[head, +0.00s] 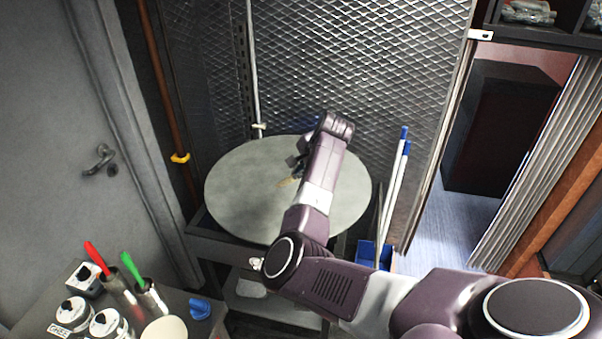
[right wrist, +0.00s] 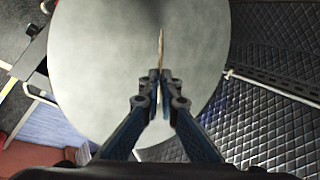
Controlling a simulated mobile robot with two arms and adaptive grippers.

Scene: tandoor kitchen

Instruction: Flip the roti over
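The roti shows as a thin tan sliver (right wrist: 161,45) seen edge-on in the right wrist view, standing out between my fingertips. My right gripper (right wrist: 161,78) has its two fingers close together on it. In the head view the roti (head: 288,182) is a small tan strip beside my right gripper (head: 302,166), which is mostly hidden behind my arm. Both are over the round grey griddle plate (head: 245,205). I cannot tell whether the roti touches the plate. My left gripper is not in view.
A metal mesh wall (head: 350,60) stands behind the plate. Blue-tipped white poles (head: 393,190) stand right of it. At the lower left a counter holds jars (head: 72,310), cups with red and green handles (head: 150,298) and a pale round thing (head: 165,329). The plate's left part is clear.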

